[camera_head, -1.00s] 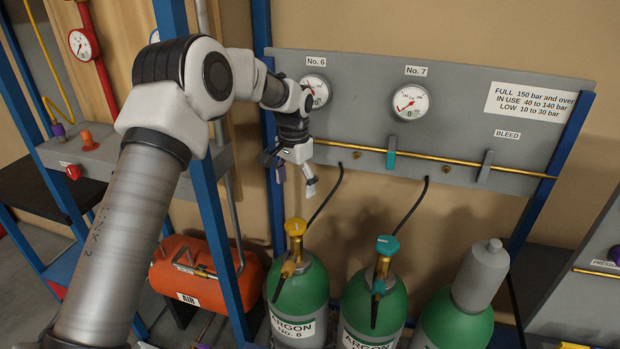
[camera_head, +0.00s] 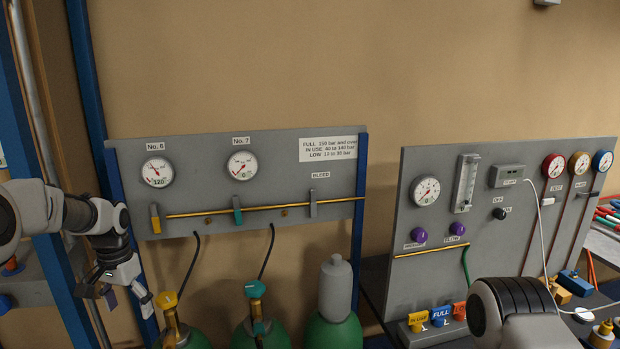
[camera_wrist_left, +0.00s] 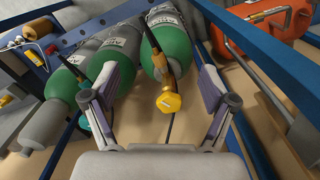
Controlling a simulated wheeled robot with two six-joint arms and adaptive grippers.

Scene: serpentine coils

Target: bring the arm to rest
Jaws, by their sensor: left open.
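My left arm comes in at the left edge of the head view. Its gripper (camera_head: 128,299) is open and empty, hanging in front of the left post beside the gauge panel (camera_head: 280,156). In the left wrist view the open fingers (camera_wrist_left: 164,82) stand apart, with the yellow valve knob (camera_wrist_left: 169,102) of a green cylinder showing between and beyond them. I cannot tell any contact with it. A link of my right arm (camera_head: 510,310) shows at the lower right; its gripper is out of view.
Green cylinders stand below the panel, one with a yellow knob (camera_head: 166,299), one with a teal knob (camera_head: 255,289), one with a grey cap (camera_head: 336,288). Blue posts (camera_head: 88,85) flank the left arm. A second panel (camera_head: 445,270) with gauges stands at the right.

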